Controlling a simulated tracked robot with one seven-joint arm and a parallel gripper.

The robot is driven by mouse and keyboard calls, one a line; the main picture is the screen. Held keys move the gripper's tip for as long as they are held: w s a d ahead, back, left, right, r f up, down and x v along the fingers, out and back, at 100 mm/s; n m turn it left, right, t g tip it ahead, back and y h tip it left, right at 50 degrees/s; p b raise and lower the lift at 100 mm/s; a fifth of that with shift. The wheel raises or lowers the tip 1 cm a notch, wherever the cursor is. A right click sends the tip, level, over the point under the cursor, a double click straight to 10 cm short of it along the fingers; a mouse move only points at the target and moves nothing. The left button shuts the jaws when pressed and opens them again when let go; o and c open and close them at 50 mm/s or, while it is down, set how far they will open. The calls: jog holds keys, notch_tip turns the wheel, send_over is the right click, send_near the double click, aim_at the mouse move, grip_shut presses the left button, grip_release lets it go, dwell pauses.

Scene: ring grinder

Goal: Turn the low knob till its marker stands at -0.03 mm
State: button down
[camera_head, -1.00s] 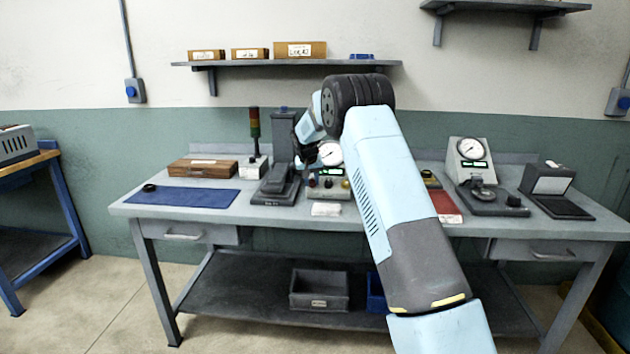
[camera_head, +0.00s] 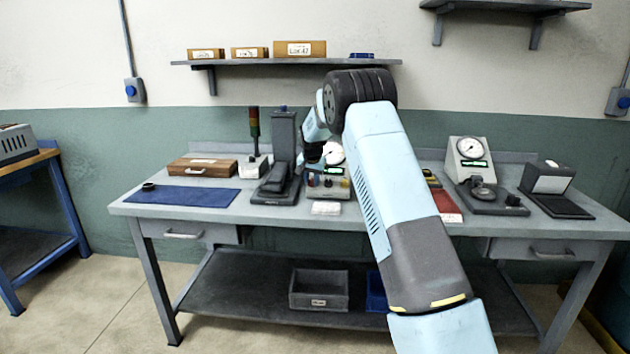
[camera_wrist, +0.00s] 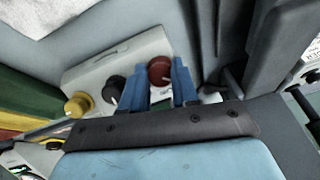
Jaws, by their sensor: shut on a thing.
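A light grey control box (camera_wrist: 95,72) shows in the wrist view with a dark red knob (camera_wrist: 159,70), a black knob (camera_wrist: 113,88) and a yellow knob (camera_wrist: 78,104) in a row. My gripper (camera_wrist: 160,76) has its two blue fingers on either side of the red knob, shut on it. I cannot read any marker on the red knob. In the head view, my gripper (camera_head: 312,175) is at the left of the same box's front. The box's round white dial (camera_head: 334,152) is partly hidden by my wrist, and its green display is too small to read.
A grey column stand (camera_head: 283,150) is close to the left of the box. The blue mat (camera_head: 190,197) is at the left.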

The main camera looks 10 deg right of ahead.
jog(key=shift+d+f+m, duration=0.1)
jog(key=shift+d+m, duration=0.3)
jog(key=shift+m, duration=0.1)
jog(key=c, duration=1.1)
grip_release()
jog(key=shift+s, duration=0.1)
jog(key=shift+o, duration=1.3)
jog(key=shift+a, duration=0.15)
jog(key=shift+a, duration=0.1)
jog(key=d+v, duration=0.1)
jog(key=v, duration=1.2)
jog(key=shift+a+r, duration=0.3)
jog(key=shift+r, duration=0.1)
jog(key=shift+s, duration=0.1)
